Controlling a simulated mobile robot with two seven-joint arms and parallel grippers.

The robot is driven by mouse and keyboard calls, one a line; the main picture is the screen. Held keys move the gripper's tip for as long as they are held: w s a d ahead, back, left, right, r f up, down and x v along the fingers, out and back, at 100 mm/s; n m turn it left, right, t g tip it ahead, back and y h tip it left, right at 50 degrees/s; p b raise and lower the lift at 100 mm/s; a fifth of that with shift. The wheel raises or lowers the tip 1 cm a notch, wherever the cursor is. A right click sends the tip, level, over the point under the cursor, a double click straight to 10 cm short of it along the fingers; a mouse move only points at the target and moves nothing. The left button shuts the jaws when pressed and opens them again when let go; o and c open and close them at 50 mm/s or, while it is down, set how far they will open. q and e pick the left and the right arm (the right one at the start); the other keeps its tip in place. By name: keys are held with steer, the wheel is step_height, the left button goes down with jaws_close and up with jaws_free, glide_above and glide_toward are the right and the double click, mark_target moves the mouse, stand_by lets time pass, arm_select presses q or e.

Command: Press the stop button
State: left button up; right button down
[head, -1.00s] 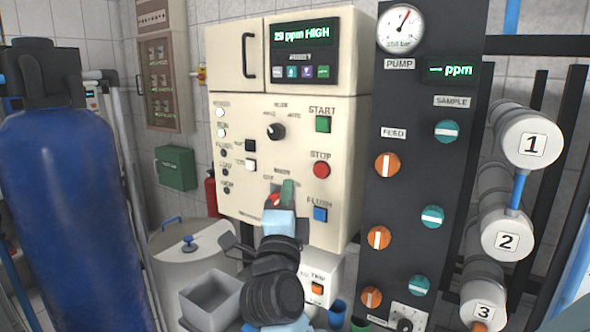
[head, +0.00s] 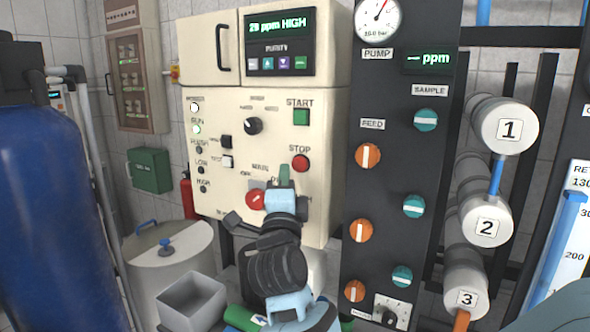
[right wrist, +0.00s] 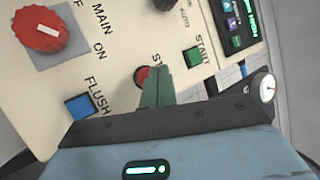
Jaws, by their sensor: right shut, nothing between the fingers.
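The red round stop button (head: 300,163) is on the cream control panel (head: 225,105), below the green start button (head: 301,117). My right gripper (head: 284,174) is shut and empty, its green fingers pointing up at the panel just left of and slightly below the stop button. In the right wrist view the shut green fingers (right wrist: 158,85) partly cover the stop button (right wrist: 142,75). I cannot tell whether they touch it. My left gripper is not in view.
The red main knob (head: 255,199) is left of my right gripper; the blue flush button (right wrist: 80,104) shows in the right wrist view. A dark board (head: 390,180) with orange and teal valves stands right of the cabinet. A grey bin (head: 192,300) sits below.

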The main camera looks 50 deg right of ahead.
mark_target(300, 164)
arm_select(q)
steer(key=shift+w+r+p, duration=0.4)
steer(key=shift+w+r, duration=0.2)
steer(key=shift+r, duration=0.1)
arm_select(e)
steer(key=shift+w+d, duration=0.2)
steer(key=shift+d, duration=0.45)
steer(key=shift+w+d, duration=0.15)
steer(key=shift+d, duration=0.45)
stand_by(0.5)
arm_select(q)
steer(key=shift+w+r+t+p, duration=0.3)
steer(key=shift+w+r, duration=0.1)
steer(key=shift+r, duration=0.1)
arm_select(e)
steer(key=shift+w+d, duration=0.1)
steer(key=shift+d, duration=0.3)
